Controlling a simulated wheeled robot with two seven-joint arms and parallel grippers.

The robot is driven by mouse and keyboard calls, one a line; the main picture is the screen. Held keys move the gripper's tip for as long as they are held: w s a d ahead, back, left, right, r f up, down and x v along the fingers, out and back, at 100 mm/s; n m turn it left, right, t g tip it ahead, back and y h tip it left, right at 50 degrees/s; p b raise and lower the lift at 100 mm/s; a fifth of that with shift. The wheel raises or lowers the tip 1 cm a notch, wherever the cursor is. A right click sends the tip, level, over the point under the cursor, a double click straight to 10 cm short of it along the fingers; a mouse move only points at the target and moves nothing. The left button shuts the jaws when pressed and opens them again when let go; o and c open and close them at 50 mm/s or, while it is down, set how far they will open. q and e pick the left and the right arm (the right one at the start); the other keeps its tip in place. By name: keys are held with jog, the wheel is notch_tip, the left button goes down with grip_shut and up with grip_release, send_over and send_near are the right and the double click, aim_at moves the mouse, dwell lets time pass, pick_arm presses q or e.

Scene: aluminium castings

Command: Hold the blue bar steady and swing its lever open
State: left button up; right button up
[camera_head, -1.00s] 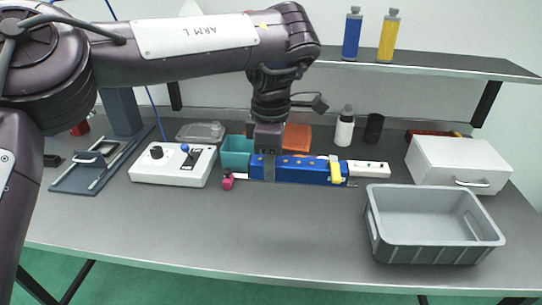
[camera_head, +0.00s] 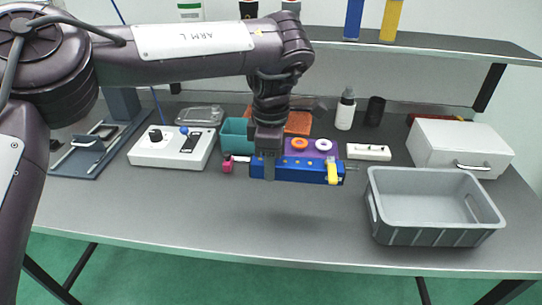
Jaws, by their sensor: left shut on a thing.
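The blue bar (camera_head: 300,171) lies lengthwise from left to right over the middle of the grey table. Its yellow lever (camera_head: 333,172) is at its right end and points down across the front face. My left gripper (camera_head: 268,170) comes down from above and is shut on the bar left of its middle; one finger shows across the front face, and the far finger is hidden. I cannot tell whether the bar touches the table. My right gripper is not in view.
Behind the bar are a purple plate (camera_head: 309,147) with an orange and a white ring, a teal bin (camera_head: 236,138) and a white block (camera_head: 368,152). A small pink object (camera_head: 227,167) is left of the bar. A grey crate (camera_head: 436,231) stands front right. The front middle of the table is clear.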

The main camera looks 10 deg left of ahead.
aim_at(270, 209)
pick_arm(q)
jog(key=shift+f+b, duration=1.15)
jog(key=shift+f, duration=4.4)
jog(key=shift+s+f+p, duration=0.1)
jog(key=shift+f+p, duration=0.05)
jog(key=shift+p, duration=0.35)
